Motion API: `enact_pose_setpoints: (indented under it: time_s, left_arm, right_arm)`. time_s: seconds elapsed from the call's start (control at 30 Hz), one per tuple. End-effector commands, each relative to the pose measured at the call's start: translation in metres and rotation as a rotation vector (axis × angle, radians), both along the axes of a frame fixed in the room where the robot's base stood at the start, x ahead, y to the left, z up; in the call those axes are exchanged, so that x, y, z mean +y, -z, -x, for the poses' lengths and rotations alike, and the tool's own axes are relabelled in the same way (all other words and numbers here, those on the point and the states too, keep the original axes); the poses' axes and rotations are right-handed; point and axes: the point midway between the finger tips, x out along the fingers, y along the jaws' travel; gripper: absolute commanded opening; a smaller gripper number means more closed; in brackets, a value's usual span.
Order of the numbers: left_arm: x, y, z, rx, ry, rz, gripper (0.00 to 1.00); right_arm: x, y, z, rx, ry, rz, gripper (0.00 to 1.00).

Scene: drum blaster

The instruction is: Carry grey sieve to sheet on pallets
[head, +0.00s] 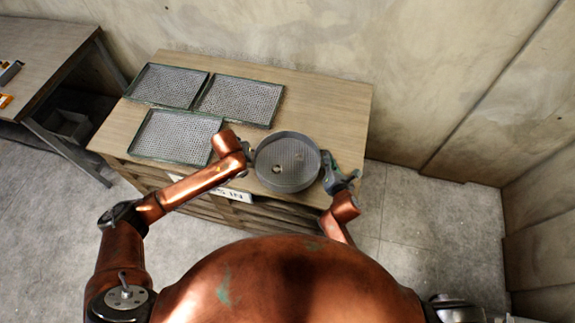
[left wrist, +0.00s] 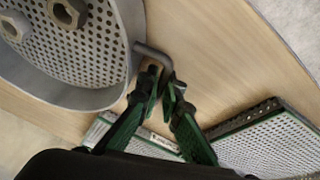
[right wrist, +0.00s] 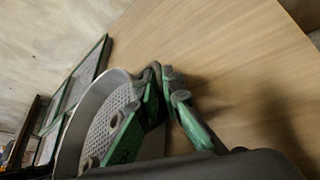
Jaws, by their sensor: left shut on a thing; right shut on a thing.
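The grey sieve (head: 290,181) is a round pan with a perforated bottom, held level at the front right of the wooden sheet (head: 325,105) on pallets (head: 275,215). Whether it touches the sheet I cannot tell. Two metal nuts lie in it, large in the left wrist view (left wrist: 68,12). My left gripper (head: 245,153) is at the sieve's left side; in the left wrist view its fingers (left wrist: 165,85) are shut on a bent side handle. My right gripper (head: 328,172) is at the right side; in the right wrist view its fingers (right wrist: 160,85) are shut at the sieve's rim handle.
Green-framed mesh trays lie on the sheet's left half: back left (head: 167,85), back middle (head: 240,99) and front left (head: 175,136). A white sign (head: 232,194) is on the pallets' front. A workbench (head: 45,50) stands far left. The sheet's back right is clear.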

Motion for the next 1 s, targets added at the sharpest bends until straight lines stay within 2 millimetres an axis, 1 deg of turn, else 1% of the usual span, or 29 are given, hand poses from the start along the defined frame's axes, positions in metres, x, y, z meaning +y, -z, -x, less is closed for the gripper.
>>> enact_pose_setpoints:
  time_s: [0.1,0.13,0.3,0.4,0.63,0.77,0.87,1.0]
  left_arm:
    - [0.0,0.01,0.0,0.001,-0.001,0.0,0.0]
    - [0.0,0.011,0.0,0.004,-0.001,0.0,0.06]
    - [0.0,0.007,0.0,0.002,-0.001,0.0,0.18]
    - [0.0,0.007,0.0,0.002,-0.001,0.001,0.23]
    - [0.0,0.007,0.0,0.003,0.001,0.001,0.23]
    - [-0.001,0.003,0.0,0.001,0.0,0.001,0.23]
    - [-0.001,-0.005,0.0,-0.002,0.001,0.001,0.23]
    - [-0.001,-0.023,-0.001,-0.008,0.001,0.002,0.23]
  right_arm:
    - [0.0,0.009,0.0,0.0,-0.001,0.0,0.0]
    - [0.0,0.011,0.0,0.004,0.0,0.0,0.07]
    - [0.0,0.008,0.0,0.002,0.0,0.0,0.19]
    - [0.0,0.008,0.0,0.002,0.0,0.0,0.24]
    - [0.0,0.007,0.0,0.002,0.0,0.0,0.24]
    - [0.0,0.003,0.0,0.001,0.0,0.0,0.24]
    - [0.0,-0.005,0.0,-0.002,-0.001,-0.001,0.24]
    - [0.0,-0.023,-0.001,-0.009,-0.001,0.0,0.24]
